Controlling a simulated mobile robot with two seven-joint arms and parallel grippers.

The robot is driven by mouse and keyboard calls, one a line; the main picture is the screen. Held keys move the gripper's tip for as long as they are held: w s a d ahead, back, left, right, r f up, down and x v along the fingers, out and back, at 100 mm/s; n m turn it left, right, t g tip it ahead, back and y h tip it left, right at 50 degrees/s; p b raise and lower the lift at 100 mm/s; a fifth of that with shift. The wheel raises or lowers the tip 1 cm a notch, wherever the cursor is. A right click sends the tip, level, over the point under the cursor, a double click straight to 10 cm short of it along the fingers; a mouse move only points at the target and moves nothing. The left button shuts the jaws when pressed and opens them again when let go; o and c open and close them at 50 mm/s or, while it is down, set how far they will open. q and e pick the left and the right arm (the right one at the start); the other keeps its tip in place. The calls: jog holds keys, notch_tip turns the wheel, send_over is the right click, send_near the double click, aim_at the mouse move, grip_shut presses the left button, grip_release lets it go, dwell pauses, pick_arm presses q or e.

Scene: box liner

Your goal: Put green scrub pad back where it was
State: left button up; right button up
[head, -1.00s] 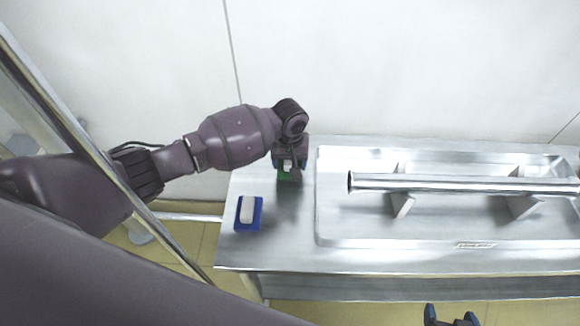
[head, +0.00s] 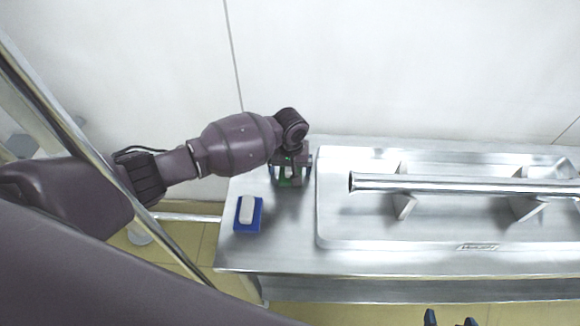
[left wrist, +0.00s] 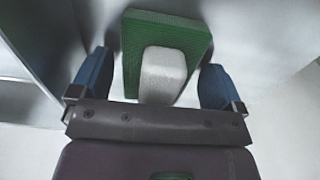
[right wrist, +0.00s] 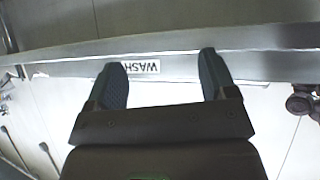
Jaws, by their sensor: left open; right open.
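The green scrub pad (left wrist: 193,35) with a white block (left wrist: 162,75) on it shows in the left wrist view, at the metal surface. In the head view, only a bit of its green (head: 285,182) shows under my left gripper (head: 291,176), near the back left of the metal counter. My left gripper is open, with its blue fingers on either side of the white block and apart from it. My right gripper (right wrist: 160,64) is open and empty; it shows at the bottom edge of the head view, in front of the counter.
A blue pad (head: 239,224) with a white block lies at the counter's left front. A sink basin (head: 350,236) fills the counter to the right, with a long metal tube (head: 440,184) across it on supports. Bare counter (head: 285,225) lies between the blue pad and the basin.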

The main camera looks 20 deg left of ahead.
pick_arm(q)
jog(key=shift+r, duration=0.5)
notch_tip(320, 180, up, 11)
jog(key=p, duration=0.3)
jog(key=shift+f, duration=0.15)
jog(key=shift+r, duration=0.3)
